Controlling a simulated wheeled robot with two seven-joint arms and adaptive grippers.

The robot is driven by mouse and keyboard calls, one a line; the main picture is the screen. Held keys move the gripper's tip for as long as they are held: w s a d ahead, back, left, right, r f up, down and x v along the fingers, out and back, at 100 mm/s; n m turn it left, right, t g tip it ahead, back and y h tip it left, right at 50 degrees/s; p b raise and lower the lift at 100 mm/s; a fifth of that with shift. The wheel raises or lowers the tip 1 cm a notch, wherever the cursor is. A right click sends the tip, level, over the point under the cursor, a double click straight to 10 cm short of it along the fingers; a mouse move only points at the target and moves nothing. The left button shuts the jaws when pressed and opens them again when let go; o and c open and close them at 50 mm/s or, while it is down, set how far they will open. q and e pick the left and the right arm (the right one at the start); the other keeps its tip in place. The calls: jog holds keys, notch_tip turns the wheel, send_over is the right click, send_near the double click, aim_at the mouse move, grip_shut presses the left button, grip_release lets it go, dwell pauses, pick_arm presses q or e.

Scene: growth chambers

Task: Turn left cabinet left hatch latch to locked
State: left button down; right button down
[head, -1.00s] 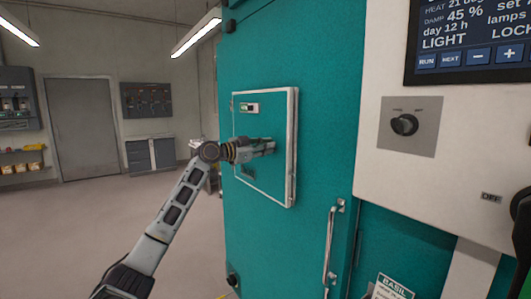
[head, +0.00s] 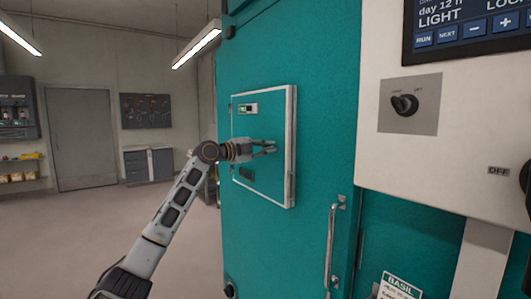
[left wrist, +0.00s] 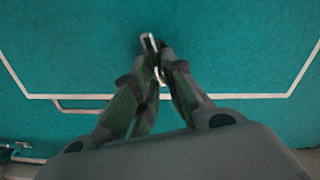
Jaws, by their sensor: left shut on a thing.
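The left cabinet's hatch (head: 278,175) is a teal panel with a white frame on the teal cabinet door, and it looks closed. My left gripper (head: 268,148) is at the middle of the hatch. In the left wrist view the gripper (left wrist: 158,75) has its fingers nearly together around a small metal latch (left wrist: 149,43). The fingers hide part of the latch, so its exact turn is hard to tell. A small indicator (head: 248,108) with a green part sits at the hatch's upper left. My right gripper is not seen.
A long vertical door handle (head: 333,245) stands out below right of the hatch. A white control panel with a black knob (head: 404,104) and a screen (head: 465,35) is at the right. Open floor (head: 80,240) lies at the left.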

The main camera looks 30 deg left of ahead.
pick_arm(q)
jog(key=m, duration=0.1)
jog(key=m+b, duration=0.1)
jog(key=m, duration=0.1)
jog(key=shift+f, duration=0.35)
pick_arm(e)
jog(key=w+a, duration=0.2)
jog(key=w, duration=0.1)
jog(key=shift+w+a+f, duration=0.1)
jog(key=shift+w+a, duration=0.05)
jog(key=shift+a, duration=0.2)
pick_arm(q)
jog(key=shift+d, duration=0.1)
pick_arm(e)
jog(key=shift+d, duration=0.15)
pick_arm(q)
jog(key=c, duration=1.6)
grip_release()
jog(key=shift+o, duration=0.6)
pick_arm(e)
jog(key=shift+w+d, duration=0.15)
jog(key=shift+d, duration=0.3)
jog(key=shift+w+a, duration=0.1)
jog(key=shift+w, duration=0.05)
pick_arm(q)
jog(key=shift+s, duration=0.1)
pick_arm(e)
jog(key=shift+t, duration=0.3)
